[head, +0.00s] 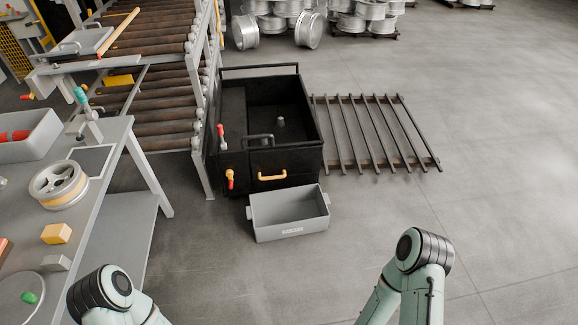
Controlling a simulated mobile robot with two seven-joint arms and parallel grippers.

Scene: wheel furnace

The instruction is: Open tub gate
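A black open-topped tub (307,158) stands on the floor in the middle of the head view. A yellow handle (272,177) sits on its front face, and a dark bar handle (257,137) stands at the front part of its top. A red-tipped lever (221,131) and a red and yellow handle (230,179) are at its left side. I cannot tell which part is the gate. Only links of my left and right arms show at the bottom edge, well short of the tub. Both grippers are out of the picture.
A grey bin (290,217) sits on the floor before the tub. A slatted rack (370,132) lies to its right. A roller conveyor (165,95) is behind left, and a workbench (95,205) with a wheel (58,184) is at left. Open floor lies to the right.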

